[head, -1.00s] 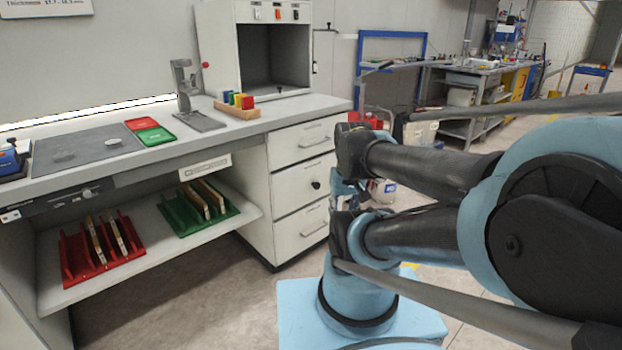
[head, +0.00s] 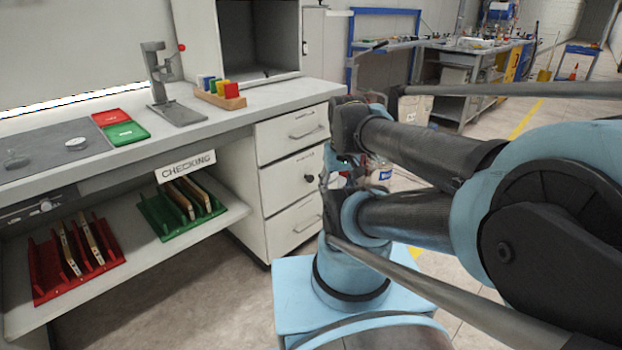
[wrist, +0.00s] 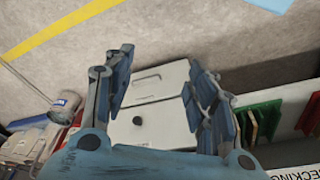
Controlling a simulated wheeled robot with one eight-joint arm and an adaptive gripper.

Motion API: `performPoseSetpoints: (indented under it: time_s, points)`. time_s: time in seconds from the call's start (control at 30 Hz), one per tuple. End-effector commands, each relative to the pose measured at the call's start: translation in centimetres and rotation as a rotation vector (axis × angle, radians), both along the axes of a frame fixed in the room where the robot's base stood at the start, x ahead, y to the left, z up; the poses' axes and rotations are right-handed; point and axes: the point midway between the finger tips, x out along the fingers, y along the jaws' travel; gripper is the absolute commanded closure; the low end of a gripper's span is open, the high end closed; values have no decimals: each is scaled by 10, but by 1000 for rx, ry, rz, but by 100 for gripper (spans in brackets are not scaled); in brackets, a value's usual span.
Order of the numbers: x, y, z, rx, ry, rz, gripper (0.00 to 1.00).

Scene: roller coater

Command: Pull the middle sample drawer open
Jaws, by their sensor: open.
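The middle sample drawer (head: 283,184) is the white front with a round black knob (head: 309,178), in the cabinet under the bench. It looks shut, flush with the drawers above and below. In the wrist view the middle drawer (wrist: 165,125) appears upside down, with its knob (wrist: 137,121) near the centre left. My gripper (wrist: 158,65) is open and empty, its two fingers spread either side of the drawer fronts. The knob shows between the fingers and looks apart from them. In the head view my arm hides most of the gripper.
The top drawer (head: 280,138) and bottom drawer (head: 285,228) have bar handles. A red rack (head: 45,280) and a green rack (head: 160,222) stand on the low shelf left of the cabinet. A bucket (wrist: 66,105) and other items stand to the side. Floor before the drawers looks clear.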

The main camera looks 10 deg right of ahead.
Motion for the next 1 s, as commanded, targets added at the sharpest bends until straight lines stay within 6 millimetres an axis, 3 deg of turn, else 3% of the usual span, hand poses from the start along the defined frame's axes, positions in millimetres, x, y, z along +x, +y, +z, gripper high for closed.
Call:
performPoseSetpoints:
  time_s: [0.5,0.77,1.0]
  points:
    - [107,1,35,33,-32,176,48]
    - [171,-2,37,48,-57,270,48]
    - [231,-8,27,57,-86,354,48]
